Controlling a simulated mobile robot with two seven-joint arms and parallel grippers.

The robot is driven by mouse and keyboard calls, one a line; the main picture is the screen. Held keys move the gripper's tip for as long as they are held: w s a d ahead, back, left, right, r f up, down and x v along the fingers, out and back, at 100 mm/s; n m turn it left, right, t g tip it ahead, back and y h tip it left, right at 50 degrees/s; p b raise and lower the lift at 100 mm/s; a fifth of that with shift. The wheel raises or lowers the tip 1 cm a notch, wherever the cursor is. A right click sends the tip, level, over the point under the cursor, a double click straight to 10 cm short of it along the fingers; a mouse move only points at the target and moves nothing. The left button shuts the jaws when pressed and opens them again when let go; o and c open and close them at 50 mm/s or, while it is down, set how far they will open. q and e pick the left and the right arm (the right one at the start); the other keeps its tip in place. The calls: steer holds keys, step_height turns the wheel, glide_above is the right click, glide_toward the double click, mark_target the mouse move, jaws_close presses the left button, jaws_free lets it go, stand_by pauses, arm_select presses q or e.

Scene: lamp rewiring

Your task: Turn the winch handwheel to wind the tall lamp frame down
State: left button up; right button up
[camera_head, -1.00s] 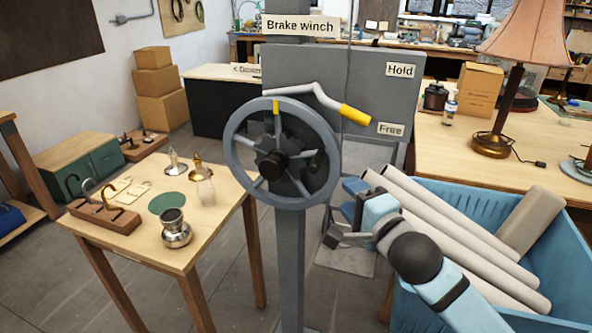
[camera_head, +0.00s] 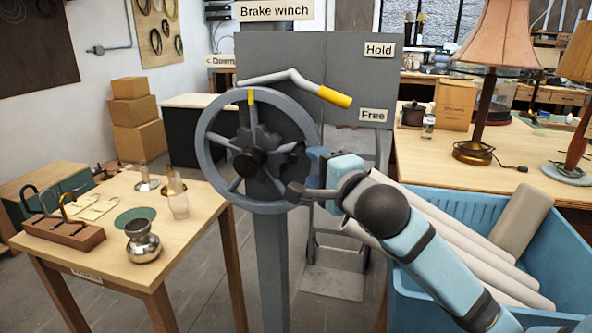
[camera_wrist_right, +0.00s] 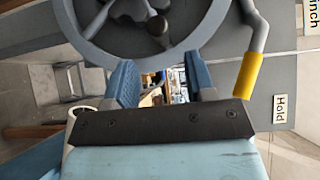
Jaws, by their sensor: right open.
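The grey winch handwheel (camera_head: 209,152) stands on a post in the middle of the head view, with a dark hub and a yellow mark at the top of its rim. It also shows at the top of the right wrist view (camera_wrist_right: 95,45). The brake lever (camera_head: 300,80) has a yellow grip and lies above the wheel, between the Hold and Free labels. My right gripper (camera_head: 298,192) is at the wheel's lower right rim. In the right wrist view its two blue fingers (camera_wrist_right: 160,85) are apart, with nothing seen between them. The left gripper and the tall lamp frame are not seen.
A blue bin (camera_head: 440,290) with several pale tubes stands right of the post, under my right arm. A small wooden table (camera_head: 100,255) with lamp parts stands at the left. A workbench (camera_head: 520,190) with shaded lamps is at the right.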

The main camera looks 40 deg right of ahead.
mark_target(300, 156)
steer(key=w, duration=0.8)
steer(key=shift+d, duration=0.35)
steer(key=shift+c, duration=0.5)
steer(key=shift+r+p, duration=0.1)
steer(key=shift+p, duration=0.25)
jaws_close()
